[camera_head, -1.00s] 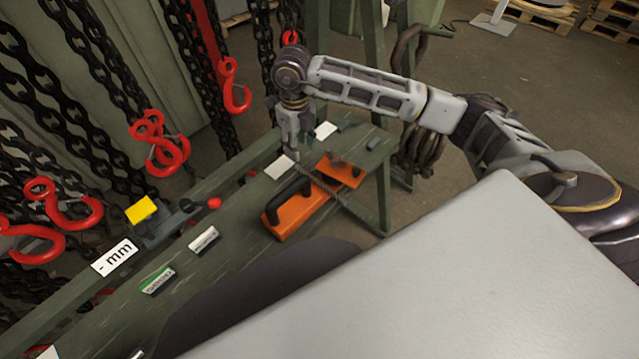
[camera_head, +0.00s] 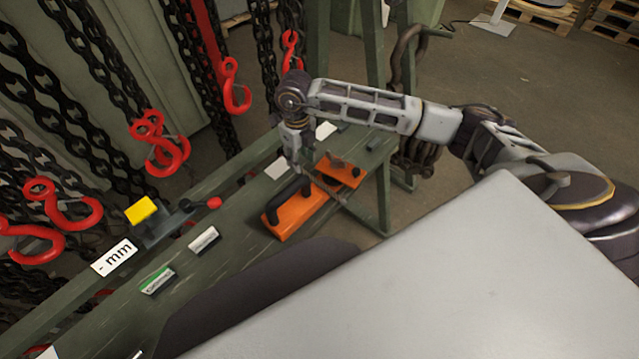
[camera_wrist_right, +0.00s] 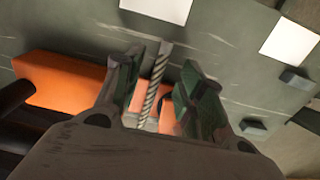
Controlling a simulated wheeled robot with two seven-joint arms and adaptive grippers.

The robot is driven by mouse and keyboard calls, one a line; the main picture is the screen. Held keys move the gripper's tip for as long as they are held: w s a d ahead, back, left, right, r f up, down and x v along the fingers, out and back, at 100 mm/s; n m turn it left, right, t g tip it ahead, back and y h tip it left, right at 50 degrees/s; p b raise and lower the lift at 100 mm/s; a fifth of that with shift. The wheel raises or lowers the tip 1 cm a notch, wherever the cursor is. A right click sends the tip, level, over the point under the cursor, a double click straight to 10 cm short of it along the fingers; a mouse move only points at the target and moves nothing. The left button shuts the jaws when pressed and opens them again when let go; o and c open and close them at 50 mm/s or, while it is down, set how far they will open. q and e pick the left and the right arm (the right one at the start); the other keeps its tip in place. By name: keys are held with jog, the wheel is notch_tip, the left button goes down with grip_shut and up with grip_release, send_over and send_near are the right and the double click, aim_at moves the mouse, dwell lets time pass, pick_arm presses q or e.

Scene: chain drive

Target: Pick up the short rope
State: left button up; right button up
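The short rope (camera_wrist_right: 154,84) is a thin, twisted, grey strand in the right wrist view. It runs up and down the picture between the fingers of my right gripper (camera_wrist_right: 158,85), with a gap on each side. The fingers are open and not closed on it. In the head view my right gripper (camera_head: 298,168) points down over the far end of the bench, just beside the orange tools. The rope is too thin and too covered there to make out clearly. My left gripper is not in view.
An orange block with a black handle (camera_head: 293,218) and a smaller orange piece (camera_head: 340,173) lie close to the gripper on the green bench (camera_head: 225,262). A yellow block (camera_head: 140,210) sits on a red-knobbed device. Chains with red hooks (camera_head: 168,155) hang behind.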

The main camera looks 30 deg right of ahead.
jog(key=shift+w+d+f, duration=0.1)
jog(key=shift+f, duration=2.2)
grip_shut()
